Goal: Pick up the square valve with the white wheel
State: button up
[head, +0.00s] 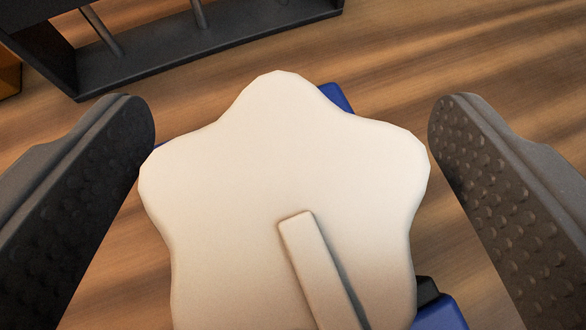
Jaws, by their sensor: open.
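The white wheel (235,190) fills the middle of the head view, close to the camera. It is star-shaped with rounded lobes and has a raised bar (318,265) on its face. Blue parts (338,97) of the valve body show behind its upper right and lower right edges, with a small black part at the lower right. The wheel hides most of the body, so its square shape cannot be made out. My gripper (292,130) is open, with one dark studded finger on each side of the wheel. Neither finger visibly grips it.
A dark frame (210,45) with upright rods stands at the upper left, beyond the valve. A small orange thing (8,75) shows at the left edge. The wooden surface (470,60) is bare at the upper right.

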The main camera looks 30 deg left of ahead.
jog(key=shift+w+a+f, duration=0.2)
jog(key=shift+w+f, duration=0.1)
jog(key=shift+w, duration=0.1)
grip_shut()
